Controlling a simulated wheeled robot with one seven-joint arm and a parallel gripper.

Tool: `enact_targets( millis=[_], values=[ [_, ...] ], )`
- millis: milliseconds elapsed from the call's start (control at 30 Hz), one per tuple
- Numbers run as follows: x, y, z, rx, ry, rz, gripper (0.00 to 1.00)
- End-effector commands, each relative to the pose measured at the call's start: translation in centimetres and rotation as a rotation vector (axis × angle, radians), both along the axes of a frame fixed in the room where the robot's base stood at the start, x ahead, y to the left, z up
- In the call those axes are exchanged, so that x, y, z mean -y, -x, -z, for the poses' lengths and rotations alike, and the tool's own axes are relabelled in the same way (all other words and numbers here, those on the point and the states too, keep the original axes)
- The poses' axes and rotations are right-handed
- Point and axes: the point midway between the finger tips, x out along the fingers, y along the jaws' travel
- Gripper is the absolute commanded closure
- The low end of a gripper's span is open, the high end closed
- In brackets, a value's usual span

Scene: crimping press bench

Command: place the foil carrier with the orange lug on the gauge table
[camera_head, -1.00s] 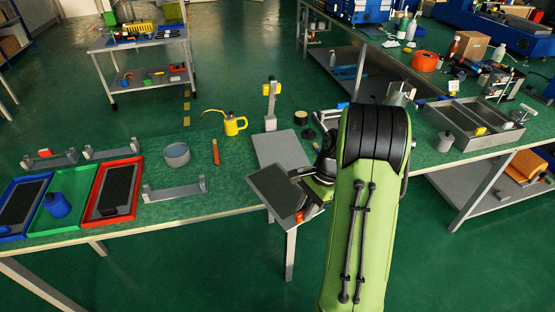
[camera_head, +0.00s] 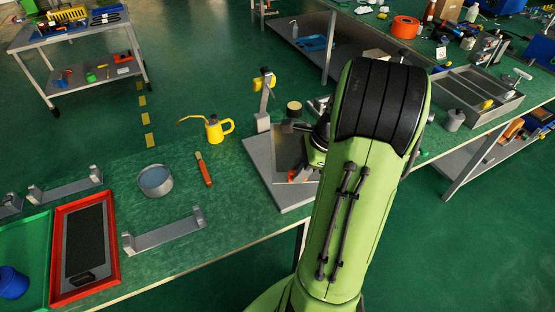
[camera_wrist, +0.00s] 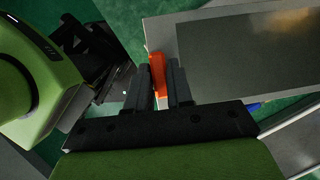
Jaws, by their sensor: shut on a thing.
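The foil carrier (camera_head: 290,148), a flat grey frame with a dark panel, is over the gauge table (camera_head: 258,158), a grey plate with an upright stand (camera_head: 264,102) at its back. In the wrist view my gripper (camera_wrist: 158,78) is shut on the carrier's orange lug (camera_wrist: 157,70); the carrier's grey frame (camera_wrist: 195,88) and dark panel (camera_wrist: 260,55) extend to the right. In the head view the orange lug (camera_head: 299,175) shows beside my gripper, which my arm partly hides. I cannot tell whether the carrier touches the plate.
A yellow oil can (camera_head: 214,130), an orange stick-like tool (camera_head: 204,170) and a round grey bowl (camera_head: 155,180) stand left of the plate. A bracket (camera_head: 165,237) and a red tray (camera_head: 60,288) lie further left. A black round object (camera_head: 294,108) is behind the plate.

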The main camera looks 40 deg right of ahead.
Motion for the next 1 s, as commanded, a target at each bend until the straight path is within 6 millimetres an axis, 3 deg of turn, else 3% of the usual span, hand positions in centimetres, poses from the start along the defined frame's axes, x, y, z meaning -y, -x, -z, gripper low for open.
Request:
enact_targets(
  millis=[200, 467, 667, 700, 800, 867, 1000],
  values=[
    [-0.1, 0.0, 4.8, -0.001, -0.004, 0.0, 1.0],
    [-0.1, 0.0, 9.7, -0.001, -0.003, -0.002, 1.0],
    [0.0, 0.0, 9.8, 0.0, 0.0, -0.002, 1.0],
    [0.0, 0.0, 9.8, -0.001, -0.001, -0.002, 0.76],
    [0.0, 0.0, 9.8, -0.001, -0.001, -0.002, 0.61],
    [0.0, 0.0, 9.8, -0.001, -0.001, -0.002, 0.53],
    [0.0, 0.0, 9.8, -0.001, -0.001, -0.002, 0.53]
  ],
)
